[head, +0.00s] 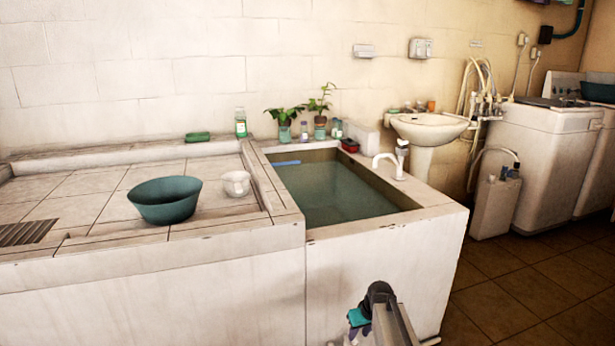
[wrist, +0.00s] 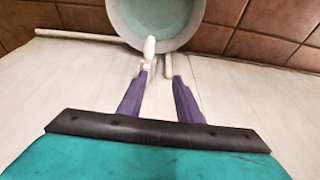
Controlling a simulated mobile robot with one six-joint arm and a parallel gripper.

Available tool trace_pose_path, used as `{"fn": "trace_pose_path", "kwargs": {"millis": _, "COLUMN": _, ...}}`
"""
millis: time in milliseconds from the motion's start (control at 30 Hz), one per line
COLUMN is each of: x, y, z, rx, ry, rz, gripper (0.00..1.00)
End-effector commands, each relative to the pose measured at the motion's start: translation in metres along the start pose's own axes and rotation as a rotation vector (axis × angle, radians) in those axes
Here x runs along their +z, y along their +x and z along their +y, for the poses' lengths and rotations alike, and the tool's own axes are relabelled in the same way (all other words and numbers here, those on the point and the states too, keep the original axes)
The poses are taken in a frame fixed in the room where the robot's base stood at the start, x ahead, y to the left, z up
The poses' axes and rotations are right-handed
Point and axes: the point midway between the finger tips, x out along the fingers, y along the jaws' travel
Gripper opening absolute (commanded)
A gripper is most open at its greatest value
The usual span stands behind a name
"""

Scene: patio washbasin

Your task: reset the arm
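My gripper (wrist: 158,75) shows in the wrist view with two purple fingers and a visible gap between their tips. It looks open, and I see nothing clamped between the fingers. A white rounded piece lies in line with the left fingertip; I cannot tell whether they touch. In the head view, part of my arm (head: 380,305) shows at the bottom edge, in front of the white basin block. Its fingertips cannot be made out there.
A water-filled basin (head: 430,222) has a white tap (head: 392,160). A teal bowl (head: 165,203) and white cup (head: 236,184) stand on the tiled counter (head: 95,180). A pedestal sink (head: 428,130) and washing machine (head: 548,150) are right. Brown floor (head: 510,300) is clear. A pale round vessel (wrist: 185,40) is ahead.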

Motion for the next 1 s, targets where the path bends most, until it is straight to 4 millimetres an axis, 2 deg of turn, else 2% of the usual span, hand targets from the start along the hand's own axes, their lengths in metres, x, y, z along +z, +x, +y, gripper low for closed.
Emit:
{"fn": "trace_pose_path", "kwargs": {"millis": 33, "x": 0.009, "y": -0.005, "z": -0.006, "rx": -0.007, "ry": 0.000, "rz": -0.020, "gripper": 0.32}}
{"fn": "trace_pose_path", "kwargs": {"millis": 267, "x": 0.059, "y": 0.005, "z": -0.028, "rx": -0.034, "ry": -0.001, "rz": -0.109, "gripper": 0.32}}
{"fn": "trace_pose_path", "kwargs": {"millis": 533, "x": 0.131, "y": 0.007, "z": -0.056, "rx": -0.062, "ry": 0.011, "rz": -0.231, "gripper": 0.32}}
{"fn": "trace_pose_path", "kwargs": {"millis": 767, "x": 0.199, "y": -0.001, "z": -0.081, "rx": -0.081, "ry": 0.036, "rz": -0.344, "gripper": 0.32}}
{"fn": "trace_pose_path", "kwargs": {"millis": 1000, "x": 0.275, "y": -0.021, "z": -0.107, "rx": -0.091, "ry": 0.074, "rz": -0.468, "gripper": 0.32}}
